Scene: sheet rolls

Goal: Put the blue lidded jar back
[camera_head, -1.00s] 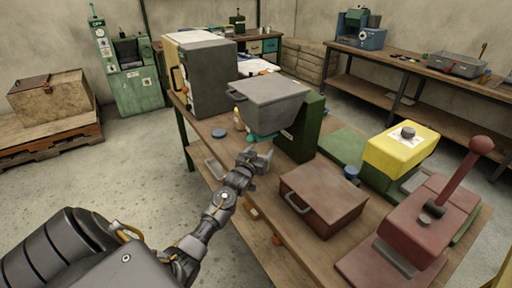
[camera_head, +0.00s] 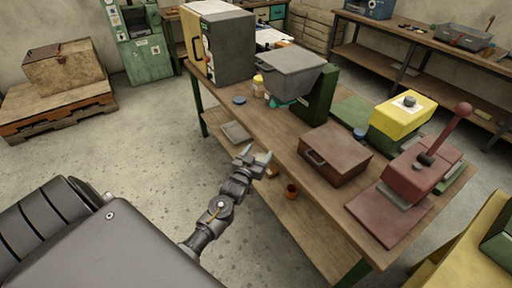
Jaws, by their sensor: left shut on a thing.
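A small round blue item (camera_head: 240,100) sits on the workbench top near its left edge, in front of the grey cabinet. A second small blue item (camera_head: 360,133) stands behind the red-brown box, beside the yellow machine. I cannot tell which is the lidded jar. My left gripper (camera_head: 254,158) is by the workbench's near left edge, apart from both blue items. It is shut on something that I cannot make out. My right gripper is not in view.
The workbench (camera_head: 308,208) carries a grey cabinet (camera_head: 229,48), a grey-hopper machine (camera_head: 290,70), a red-brown box (camera_head: 336,152), a yellow machine (camera_head: 402,113) and a red lever press (camera_head: 408,190).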

